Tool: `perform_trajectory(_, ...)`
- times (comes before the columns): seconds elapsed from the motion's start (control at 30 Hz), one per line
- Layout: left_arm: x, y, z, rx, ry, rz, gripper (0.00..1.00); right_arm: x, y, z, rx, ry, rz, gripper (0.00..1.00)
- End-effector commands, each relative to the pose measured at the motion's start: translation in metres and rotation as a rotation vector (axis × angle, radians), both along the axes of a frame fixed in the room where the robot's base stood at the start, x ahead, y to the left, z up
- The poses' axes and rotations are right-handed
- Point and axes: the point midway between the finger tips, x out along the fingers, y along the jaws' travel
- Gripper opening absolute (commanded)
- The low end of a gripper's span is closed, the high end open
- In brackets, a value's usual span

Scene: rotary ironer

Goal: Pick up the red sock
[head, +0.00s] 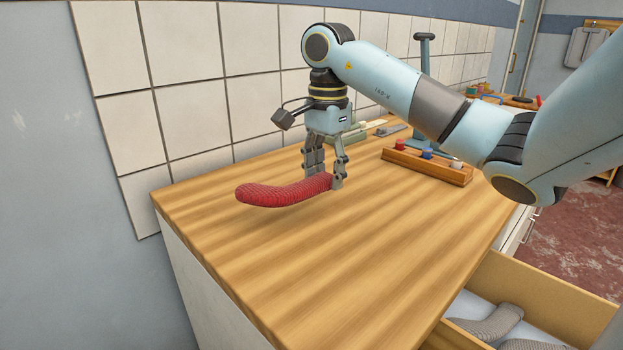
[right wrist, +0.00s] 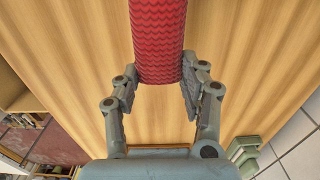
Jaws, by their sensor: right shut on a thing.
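The red sock (head: 285,192) is a knitted, curved tube over the wooden worktop. Its right end is between the fingers of my right gripper (head: 325,180), which points down and is shut on it. The sock stretches out to the left of the gripper, with a shadow beneath it, so it looks slightly raised. In the right wrist view, the red sock (right wrist: 158,40) runs up out of the top of the picture, with its near end between the fingertips of my right gripper (right wrist: 160,88). My left gripper is not in view.
The wooden worktop (head: 290,270) is mostly clear in front. A wooden rack (head: 428,167) with small coloured items stands behind right, near a blue-grey stand (head: 424,60). A tiled wall (head: 190,80) bounds the back. An open drawer (head: 545,290) at lower right holds grey socks (head: 495,322).

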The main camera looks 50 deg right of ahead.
Motion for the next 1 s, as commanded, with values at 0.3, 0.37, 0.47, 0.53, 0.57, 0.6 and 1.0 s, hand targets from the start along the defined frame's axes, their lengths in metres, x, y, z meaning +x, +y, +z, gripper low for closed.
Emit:
perform_trajectory(0.3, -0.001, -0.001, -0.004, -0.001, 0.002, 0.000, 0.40, -0.040, -0.031, 0.027, -0.008, 0.005, 0.000, 0.28)
perform_trajectory(0.37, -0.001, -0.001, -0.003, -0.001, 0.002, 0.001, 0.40, -0.045, -0.035, 0.030, -0.009, 0.003, 0.001, 0.28)
perform_trajectory(0.47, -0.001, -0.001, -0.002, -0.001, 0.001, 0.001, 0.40, -0.053, -0.040, 0.037, -0.008, 0.004, 0.001, 0.28)
perform_trajectory(0.53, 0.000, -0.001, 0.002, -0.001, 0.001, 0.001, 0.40, -0.058, -0.043, 0.042, -0.005, 0.007, 0.001, 0.28)
perform_trajectory(0.57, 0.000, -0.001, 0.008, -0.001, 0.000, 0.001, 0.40, -0.060, -0.045, 0.044, -0.006, 0.008, 0.000, 0.28)
perform_trajectory(0.6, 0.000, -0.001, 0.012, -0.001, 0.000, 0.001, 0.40, -0.063, -0.047, 0.046, -0.005, 0.007, -0.001, 0.28)
perform_trajectory(1.0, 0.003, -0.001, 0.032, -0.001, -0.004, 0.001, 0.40, -0.072, -0.053, 0.053, 0.000, 0.001, 0.000, 0.28)
